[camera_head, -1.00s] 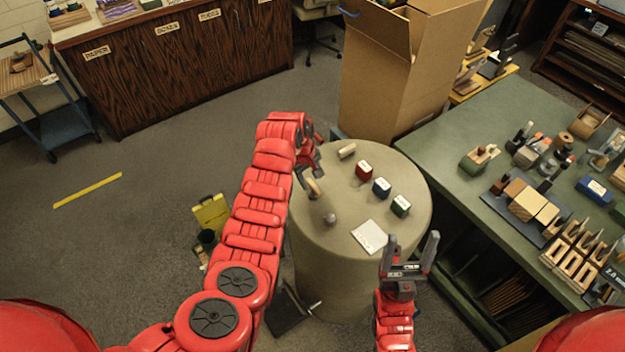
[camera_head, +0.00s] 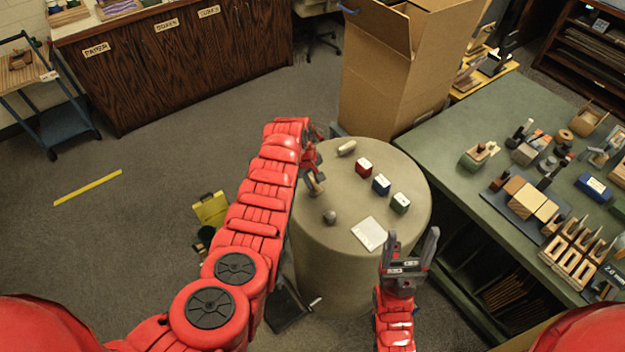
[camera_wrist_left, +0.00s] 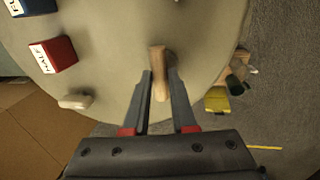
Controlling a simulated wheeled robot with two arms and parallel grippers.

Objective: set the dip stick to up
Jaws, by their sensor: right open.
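A light wooden stick, which I take for the dip stick (camera_wrist_left: 159,75), is between the fingertips of my left gripper (camera_wrist_left: 160,80) in the left wrist view, with both fingers against its sides. In the head view the stick (camera_head: 316,184) is at the left side of the round table (camera_head: 345,255), tilted, partly hidden by my left gripper (camera_head: 312,168). I cannot tell whether its lower end touches the table. My right gripper (camera_head: 410,250) is open and empty in front of the table.
A cardboard box (camera_head: 395,80) stands behind; a crowded green bench (camera_head: 450,150) is right.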

